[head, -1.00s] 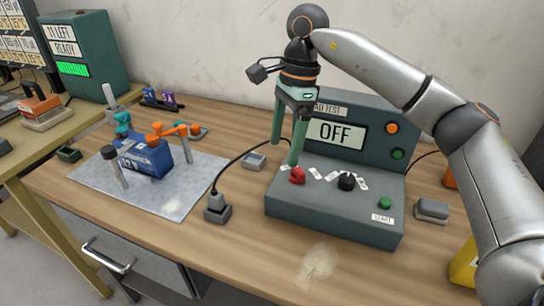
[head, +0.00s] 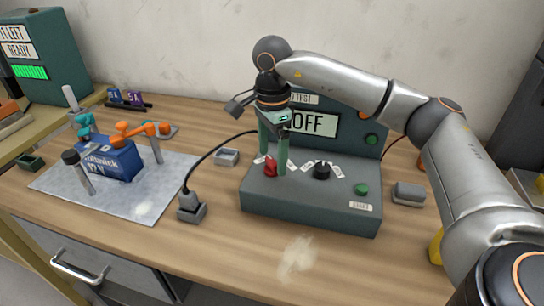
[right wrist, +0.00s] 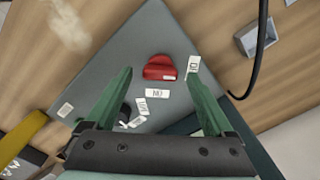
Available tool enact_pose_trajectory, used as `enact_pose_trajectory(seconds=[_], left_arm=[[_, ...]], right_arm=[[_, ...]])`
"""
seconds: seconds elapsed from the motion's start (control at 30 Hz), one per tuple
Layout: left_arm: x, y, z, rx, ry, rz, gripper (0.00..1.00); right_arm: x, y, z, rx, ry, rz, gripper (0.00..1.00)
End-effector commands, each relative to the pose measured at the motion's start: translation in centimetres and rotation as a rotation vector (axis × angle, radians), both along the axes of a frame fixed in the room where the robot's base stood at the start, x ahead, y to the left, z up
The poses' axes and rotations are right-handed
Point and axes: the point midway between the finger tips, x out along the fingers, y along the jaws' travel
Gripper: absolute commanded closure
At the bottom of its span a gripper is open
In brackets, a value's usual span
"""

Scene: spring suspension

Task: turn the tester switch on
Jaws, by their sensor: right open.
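The grey-green tester (head: 310,205) stands on the wooden bench, and its display (head: 312,124) reads OFF. Its red switch (head: 271,165) is at the left of the sloped panel, and it also shows in the right wrist view (right wrist: 160,67). My right gripper (head: 272,172) is open and points down at the switch. In the right wrist view its fingers (right wrist: 160,74) lie on either side of the red switch, with gaps between. Contact with the panel cannot be told. My left gripper is not in view.
A black knob (head: 322,171) and a green button (head: 361,189) sit right of the switch. A black cable runs to a plug block (head: 191,207) left of the tester. A blue battery (head: 110,160) with clamps stands on a grey mat (head: 150,200). The bench front is mostly clear.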

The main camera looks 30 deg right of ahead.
Motion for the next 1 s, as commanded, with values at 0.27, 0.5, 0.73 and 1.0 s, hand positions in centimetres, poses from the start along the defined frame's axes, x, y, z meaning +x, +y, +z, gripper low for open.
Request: enact_pose_trajectory(seconds=[0.27, 0.5, 0.73, 1.0], left_arm=[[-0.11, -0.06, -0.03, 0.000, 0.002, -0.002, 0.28], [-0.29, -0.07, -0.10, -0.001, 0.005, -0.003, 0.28], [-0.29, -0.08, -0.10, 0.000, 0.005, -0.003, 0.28], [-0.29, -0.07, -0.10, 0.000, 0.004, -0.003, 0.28]], right_arm=[[-0.03, 0.02, -0.98, 0.001, 0.000, 0.001, 0.12], [-0.03, 0.01, -0.95, 0.000, 0.000, 0.001, 0.24], [-0.03, 0.01, -0.93, 0.001, 0.000, 0.001, 0.50], [-0.04, 0.02, -0.92, 0.000, 0.001, 0.001, 0.80]])
